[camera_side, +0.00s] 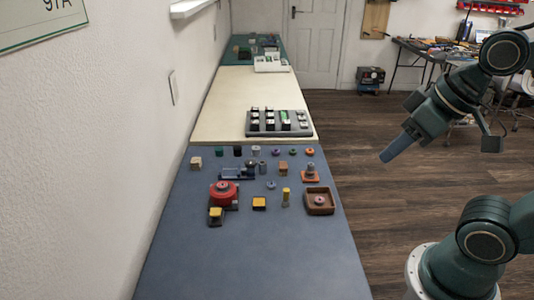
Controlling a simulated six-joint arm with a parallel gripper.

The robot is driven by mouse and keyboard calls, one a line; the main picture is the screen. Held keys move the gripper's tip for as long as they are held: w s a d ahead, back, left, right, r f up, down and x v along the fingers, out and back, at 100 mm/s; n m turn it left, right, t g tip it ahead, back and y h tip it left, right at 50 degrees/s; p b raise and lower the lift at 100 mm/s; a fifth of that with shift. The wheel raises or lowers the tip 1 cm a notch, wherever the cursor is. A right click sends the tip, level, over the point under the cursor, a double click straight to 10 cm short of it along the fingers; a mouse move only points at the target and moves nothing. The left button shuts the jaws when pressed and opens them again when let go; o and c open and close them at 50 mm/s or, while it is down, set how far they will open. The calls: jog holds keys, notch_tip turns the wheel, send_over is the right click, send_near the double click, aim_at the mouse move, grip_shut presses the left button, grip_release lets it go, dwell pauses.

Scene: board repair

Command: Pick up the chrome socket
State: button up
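Small grey metallic pieces stand on the blue-grey mat among other parts. One grey cylinder (263,167) stands in the middle, and another silvery piece (271,185) sits nearer the camera. Either may be the chrome socket; they are too small to tell. My gripper (386,157) is in the air at the right, beyond the bench edge and well apart from the parts. It points down and to the left. Its fingers look like one blue-grey block from this side, so I cannot see a gap between them.
The mat (260,262) is clear toward the camera. A red round fixture (223,194) stands at the left and a brown tray (330,206) at the right. Yellow-topped blocks (260,204) and several small parts lie between. A grey rack (251,131) stands behind them.

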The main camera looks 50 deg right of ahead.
jog(key=shift+w+r, duration=0.1)
jog(key=w+d+r+n+g, duration=0.15)
jog(key=w+r, duration=0.25)
jog(key=w, duration=0.9)
jog(key=n+g, duration=0.3)
send_over(263, 162)
jog(key=s, duration=0.2)
notch_tip(263, 162, down, 26)
jog(key=shift+t+y, duration=0.25)
jog(key=shift+y, duration=0.15)
jog(key=shift+w+f, duration=0.2)
jog(key=shift+f, duration=1.25)
jog(key=shift+w+f, duration=0.2)
jog(key=shift+f, duration=1.3)
jog(key=shift+w+f, duration=0.2)
jog(key=shift+f, duration=1.25)
jog(key=shift+w+f, duration=0.2)
jog(key=shift+f, duration=1.1)
jog(key=shift+w+f, duration=0.15)
jog(key=shift+f, duration=1.1)
